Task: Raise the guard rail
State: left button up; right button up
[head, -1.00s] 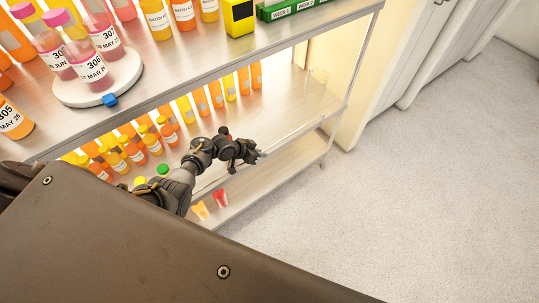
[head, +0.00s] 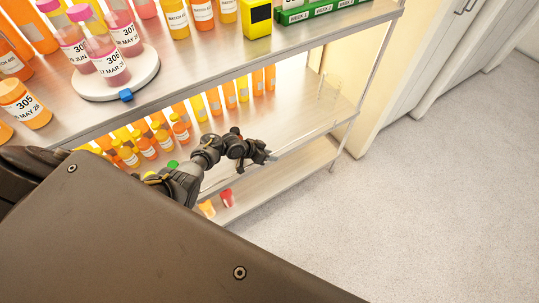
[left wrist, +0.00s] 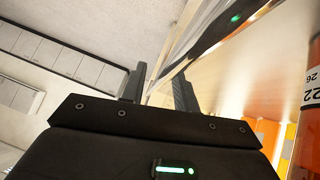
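The guard rail seems to be the thin pale strip (head: 312,135) along the front edge of the middle shelf; it is hard to tell from the shelf edge. My left gripper (head: 270,156) is at this front edge, about midway along the shelf. In the left wrist view my left gripper (left wrist: 160,88) has its two fingers apart. A thin pale edge of the shelf runs down toward the gap between them. I cannot tell whether a finger touches it. My right gripper is not in view.
The upper shelf holds a white turntable (head: 116,86) with bottles and a yellow device (head: 257,18). The floor (head: 430,190) at right is clear.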

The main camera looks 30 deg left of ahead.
pick_arm(q)
jog(key=p+v, duration=0.1)
jog(key=v, duration=1)
jog(key=shift+p, duration=0.4)
jog(key=shift+f, duration=0.1)
